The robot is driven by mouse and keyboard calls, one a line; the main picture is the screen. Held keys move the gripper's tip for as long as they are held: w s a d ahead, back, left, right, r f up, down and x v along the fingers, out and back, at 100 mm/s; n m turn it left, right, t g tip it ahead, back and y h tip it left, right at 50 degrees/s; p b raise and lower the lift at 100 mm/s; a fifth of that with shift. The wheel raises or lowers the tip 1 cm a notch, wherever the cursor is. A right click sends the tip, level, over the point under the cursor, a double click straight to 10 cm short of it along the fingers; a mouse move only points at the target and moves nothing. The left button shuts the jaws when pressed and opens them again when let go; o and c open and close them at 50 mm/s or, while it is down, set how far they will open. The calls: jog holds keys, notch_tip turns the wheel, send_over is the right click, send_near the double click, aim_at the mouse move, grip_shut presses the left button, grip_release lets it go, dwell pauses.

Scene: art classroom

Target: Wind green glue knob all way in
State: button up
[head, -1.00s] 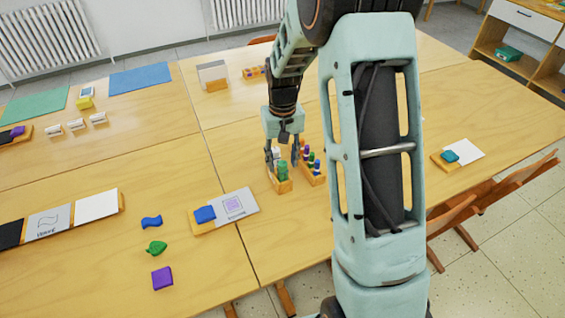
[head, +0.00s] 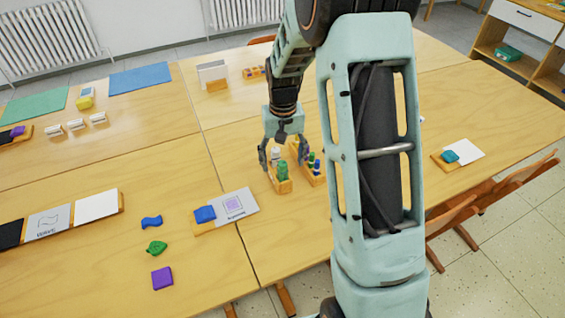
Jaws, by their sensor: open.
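A green knobbed piece (head: 282,171), which looks like the green glue knob, stands upright at the near end of a small wooden holder (head: 284,187) on the table. A white piece (head: 275,153) stands behind it in the same holder. My gripper (head: 282,166) points down over this holder with its fingers spread, one to the left and one to the right of the pieces. It is open. Whether a finger touches the green piece cannot be told at this size.
A second wooden holder (head: 316,180) with blue, green and other small pieces stands close on the right, partly behind my arm. A card stand with a blue block (head: 205,214) lies nearer left. Blue, green and purple shapes (head: 161,278) lie on the front left table.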

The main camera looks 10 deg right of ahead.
jog(key=m, duration=0.5)
jog(key=shift+a, duration=0.1)
jog(key=m+p, duration=0.1)
jog(key=m, duration=0.4)
jog(key=shift+m+p, duration=0.3)
jog(key=c, duration=1.6)
jog(key=shift+o, duration=0.2)
jog(key=shift+n, duration=1)
jog(key=o, duration=1.6)
jog(key=shift+c, duration=0.2)
